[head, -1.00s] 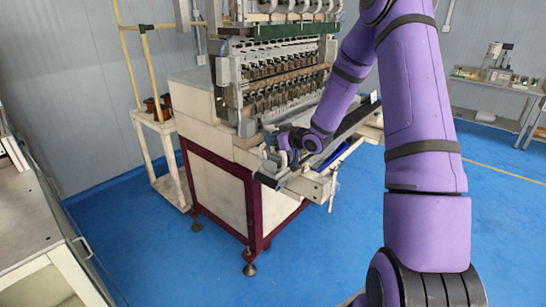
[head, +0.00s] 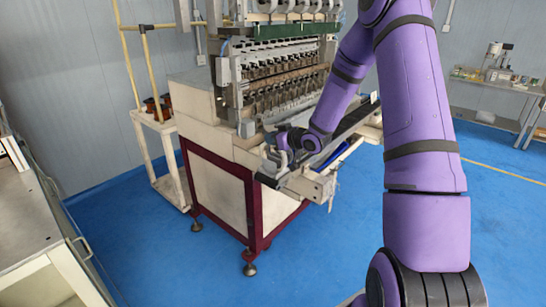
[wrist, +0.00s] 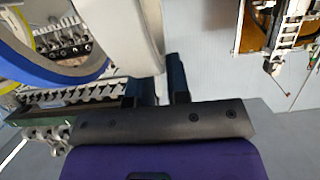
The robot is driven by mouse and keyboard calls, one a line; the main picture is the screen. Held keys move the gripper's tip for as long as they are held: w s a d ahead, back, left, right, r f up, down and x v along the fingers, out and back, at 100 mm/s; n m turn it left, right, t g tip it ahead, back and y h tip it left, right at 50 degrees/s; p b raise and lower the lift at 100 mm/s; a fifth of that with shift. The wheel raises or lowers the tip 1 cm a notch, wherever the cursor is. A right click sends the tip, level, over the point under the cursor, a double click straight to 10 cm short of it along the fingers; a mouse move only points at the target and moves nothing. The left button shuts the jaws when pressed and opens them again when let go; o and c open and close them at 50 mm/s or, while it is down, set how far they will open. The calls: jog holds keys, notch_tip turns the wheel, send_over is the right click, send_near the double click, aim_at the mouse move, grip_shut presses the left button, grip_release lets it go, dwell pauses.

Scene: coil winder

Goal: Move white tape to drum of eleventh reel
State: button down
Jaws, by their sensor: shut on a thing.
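In the wrist view a large, pale ring-shaped thing, seemingly the white tape (wrist: 142,35), fills the upper left, with a blue inner ring (wrist: 55,75). My gripper (wrist: 160,88) has its two dark fingers close together at this ring's right edge, shut on it. The contact is partly hidden by the pale ring. Rows of spindles (head: 285,90) show on the winder; I cannot tell which is the eleventh reel.
A long dark rail (head: 355,120) runs along the winder's front, beside my forearm. A pale stand (head: 155,130) is left of the winder, and a grey bench (head: 35,225) is at the near left. Blue floor (head: 330,245) lies open in front. A table (head: 495,90) stands far right.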

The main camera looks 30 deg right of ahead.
notch_tip(320, 180, up, 8)
jog(key=shift+r, duration=0.25)
dwell(1.2)
